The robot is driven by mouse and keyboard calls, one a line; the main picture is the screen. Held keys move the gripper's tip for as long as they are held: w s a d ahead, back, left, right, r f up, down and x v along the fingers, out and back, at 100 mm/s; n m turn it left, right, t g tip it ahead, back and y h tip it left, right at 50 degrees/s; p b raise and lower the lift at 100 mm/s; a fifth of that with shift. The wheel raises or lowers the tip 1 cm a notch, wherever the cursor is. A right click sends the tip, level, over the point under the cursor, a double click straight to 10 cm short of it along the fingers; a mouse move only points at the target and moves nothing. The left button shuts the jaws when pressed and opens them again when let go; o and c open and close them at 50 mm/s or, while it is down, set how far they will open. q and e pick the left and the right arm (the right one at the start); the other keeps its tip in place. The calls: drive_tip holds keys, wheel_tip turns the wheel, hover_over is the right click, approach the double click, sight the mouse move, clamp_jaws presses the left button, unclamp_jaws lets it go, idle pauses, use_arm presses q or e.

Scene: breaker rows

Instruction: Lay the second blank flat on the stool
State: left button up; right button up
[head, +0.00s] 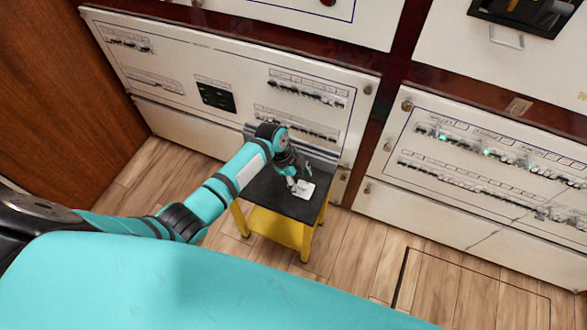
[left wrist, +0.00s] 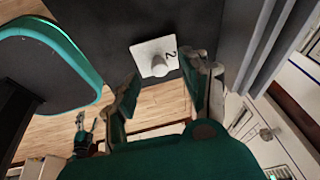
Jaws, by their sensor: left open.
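The second blank is a small white plate (head: 305,191) lying flat on the black top of the stool (head: 262,188), near the stool's right edge. In the left wrist view the blank (left wrist: 144,48) shows a black "2" and a grey knob standing on it. My left gripper (head: 292,182) is at the blank in the head view. In the left wrist view its fingers (left wrist: 163,88) are spread apart, with the knob just beyond the gap between the tips and nothing between them.
The stool has yellow legs and a yellow lower shelf (head: 275,226). White breaker panels with rows of switches stand behind it (head: 190,65) and to the right (head: 470,165). A brown wooden wall (head: 50,80) is at the left. Wooden floor (head: 350,250) is clear to the stool's right.

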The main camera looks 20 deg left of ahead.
use_arm(q)
drive_tip(key=v, duration=1)
drive_tip(key=shift+r, duration=0.1)
